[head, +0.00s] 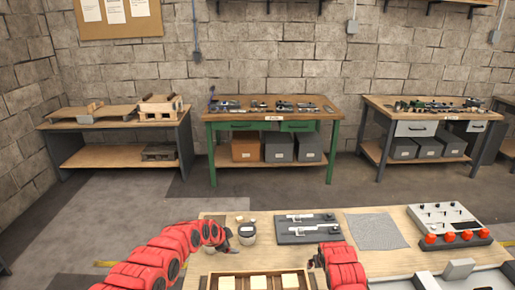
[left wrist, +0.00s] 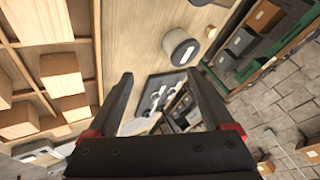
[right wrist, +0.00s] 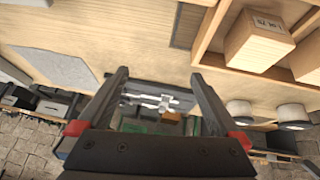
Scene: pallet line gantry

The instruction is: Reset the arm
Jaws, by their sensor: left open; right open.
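My left arm is red and comes in from the left in the head view. Its gripper (head: 226,240) is over the left part of the near table (head: 391,272), beside a small grey cup. In the left wrist view the left gripper's black fingers (left wrist: 166,88) stand apart with nothing between them. My right gripper (head: 316,264) is near the middle of the table, just right of the wooden crate. In the right wrist view its fingers (right wrist: 157,80) are spread and empty. Part of the right gripper is hidden behind its red arm in the head view.
A wooden crate (head: 207,282) with pale blocks is at the table's front. A dark tray (head: 290,238) with metal parts, a grey mat (head: 375,232) and a control box with orange knobs (head: 458,237) lie behind and right. The grey cup (head: 247,236) stands close to my left gripper.

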